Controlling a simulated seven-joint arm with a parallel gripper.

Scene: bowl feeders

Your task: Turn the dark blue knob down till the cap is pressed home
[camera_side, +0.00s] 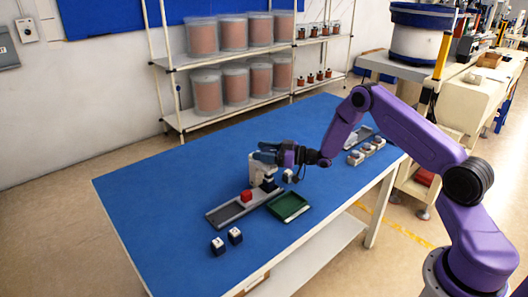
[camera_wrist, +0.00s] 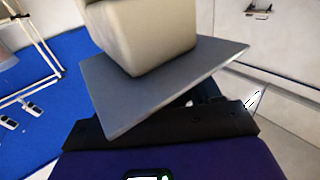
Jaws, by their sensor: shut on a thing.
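A small press (camera_side: 257,171) with a pale body stands near the middle of the blue table. The dark blue knob (camera_side: 264,156) is at its top, on the near side of my gripper's fingers. My gripper (camera_side: 281,155) reaches in from the right and is shut on the knob, though the fingertips are small and partly hidden. In the wrist view a beige block (camera_wrist: 145,35) and a tilted grey plate (camera_wrist: 165,85) fill the middle, hiding the grip. I cannot make out the cap under the press.
More parts (camera_side: 366,152) stand to the right. The left of the table (camera_side: 150,190) is clear.

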